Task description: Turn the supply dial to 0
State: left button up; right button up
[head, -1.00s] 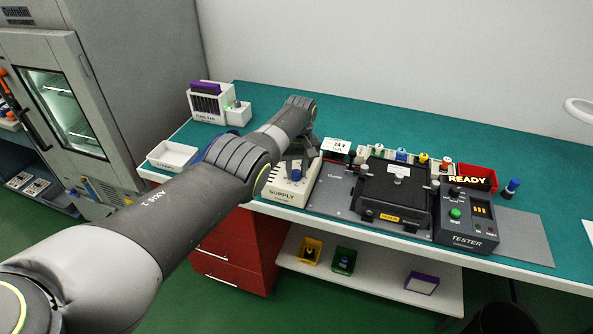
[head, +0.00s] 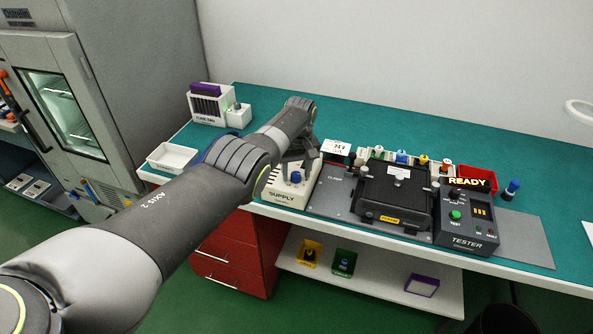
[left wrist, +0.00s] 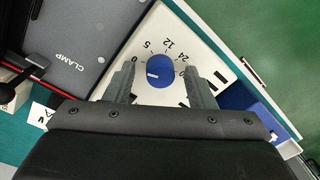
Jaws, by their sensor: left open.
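The supply box (head: 286,194) is a white unit marked SUPPLY at the front edge of the bench. Its blue dial (head: 296,177) shows below my left gripper (head: 300,153). In the left wrist view the dial (left wrist: 160,71) has a white mark on its left side, pointing left, close to the printed 0 and slightly below it. The numbers 5, 12 and 24 run round the dial. My left gripper (left wrist: 157,74) is open, with one finger on each side of the dial. No contact is clear. My right gripper is out of view.
A black clamp fixture (head: 393,192) and a tester (head: 467,222) with a READY sign stand right of the supply box. A small white display (head: 336,147) stands behind. A white tray (head: 172,157) lies to the left.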

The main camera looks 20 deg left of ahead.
aim_at(297, 174)
pick_arm(q)
jog(key=shift+r, duration=0.3)
notch_tip(297, 174, up, 6)
jog(key=shift+d+f+p, duration=0.1)
jog(key=shift+d+p, duration=0.05)
jog(key=shift+p, duration=1.1)
notch_tip(297, 174, up, 11)
jog(key=b, duration=0.2)
jog(key=shift+w+d, duration=0.2)
jog(key=shift+d, duration=0.05)
